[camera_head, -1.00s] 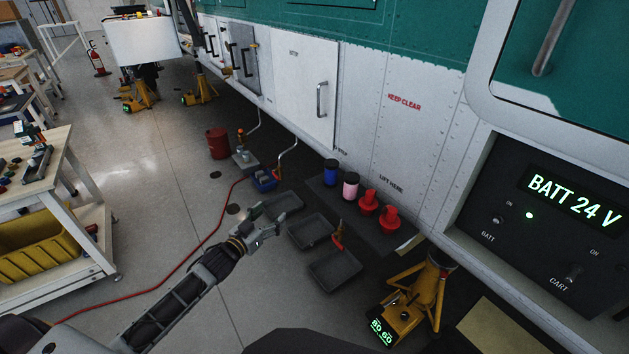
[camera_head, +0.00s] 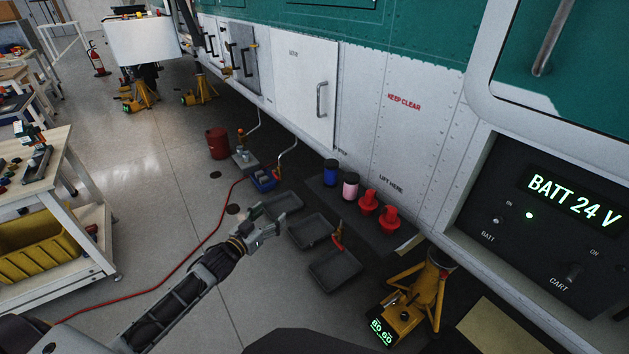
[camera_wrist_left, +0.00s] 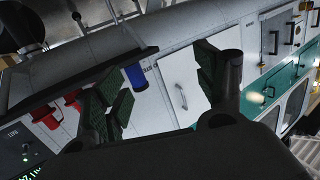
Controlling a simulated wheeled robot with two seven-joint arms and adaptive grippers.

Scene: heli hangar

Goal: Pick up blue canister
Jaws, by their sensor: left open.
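In the left wrist view the blue canister (camera_wrist_left: 136,77) shows between the two spread fingers (camera_wrist_left: 160,95), nearer the left one. My right gripper is out of view.
Two red items (camera_head: 388,219) stand right of the pink canister. Dark trays (camera_head: 334,269) lie on the floor near my gripper. A yellow jack (camera_head: 428,295) stands front right. A red hose (camera_head: 200,243) crosses the floor.

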